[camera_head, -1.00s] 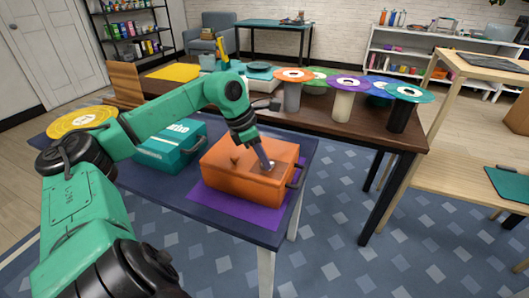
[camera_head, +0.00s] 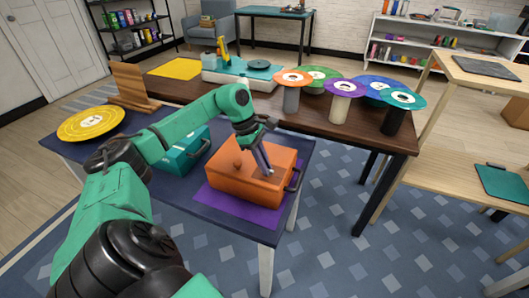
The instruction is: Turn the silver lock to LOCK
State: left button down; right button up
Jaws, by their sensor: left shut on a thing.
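An orange box (camera_head: 235,182) sits on a purple mat (camera_head: 247,214) on the dark blue table, with a dark handle (camera_head: 294,179) on its right side and a round knob (camera_head: 238,163) on its lid. My left gripper (camera_head: 268,173) reaches down to the right part of the lid. It is shut on the small silver lock (camera_head: 270,172), which is mostly hidden by the fingers. I cannot read the lock's marks or its angle. My right gripper is not in view.
A teal box (camera_head: 180,158) stands left of the orange box, partly behind my left arm. A yellow disc (camera_head: 92,122) lies at the table's left. Several coloured spools (camera_head: 342,100) stand on the brown bench behind.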

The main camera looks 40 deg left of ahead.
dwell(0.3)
pick_arm(q)
jog(key=c, duration=0.9)
grip_release()
jog(key=p+v, duration=0.1)
jog(key=v, duration=1.3)
jog(key=shift+r, duration=0.3)
jog(key=shift+f, duration=0.1)
